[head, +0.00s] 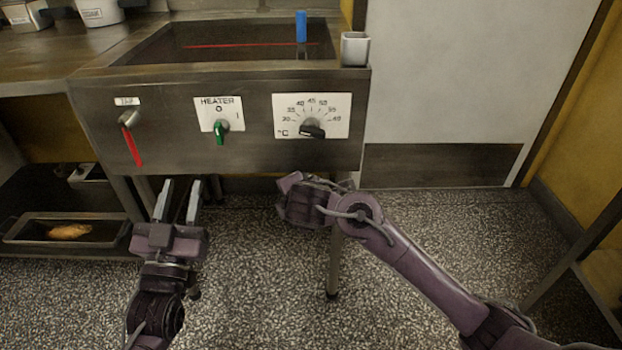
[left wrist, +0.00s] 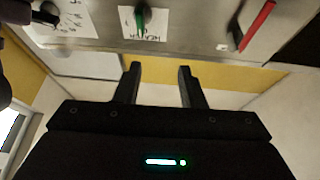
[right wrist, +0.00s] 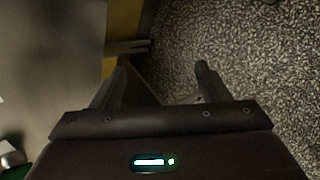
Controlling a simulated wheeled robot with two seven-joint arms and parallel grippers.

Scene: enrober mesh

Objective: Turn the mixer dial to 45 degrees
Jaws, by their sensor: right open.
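The temperature dial (head: 312,131) is a black knob on a white scale plate (head: 341,103) at the right of the steel front panel. The scale runs from 30 at the left past 45 at the top. The knob also shows in the left wrist view (left wrist: 45,14). My left gripper (head: 180,188) is open and empty, below the panel and left of the heater switch. My right gripper (right wrist: 162,64) is open and empty, below the dial; its fingers are mostly hidden in the head view.
A green heater switch (head: 220,131) and a red-handled tap (head: 132,145) share the panel. Above is an open tank (head: 150,57) with a blue object (head: 301,26) and a steel cup (head: 355,49) on its rim. A tray (head: 20,230) stands on the low shelf.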

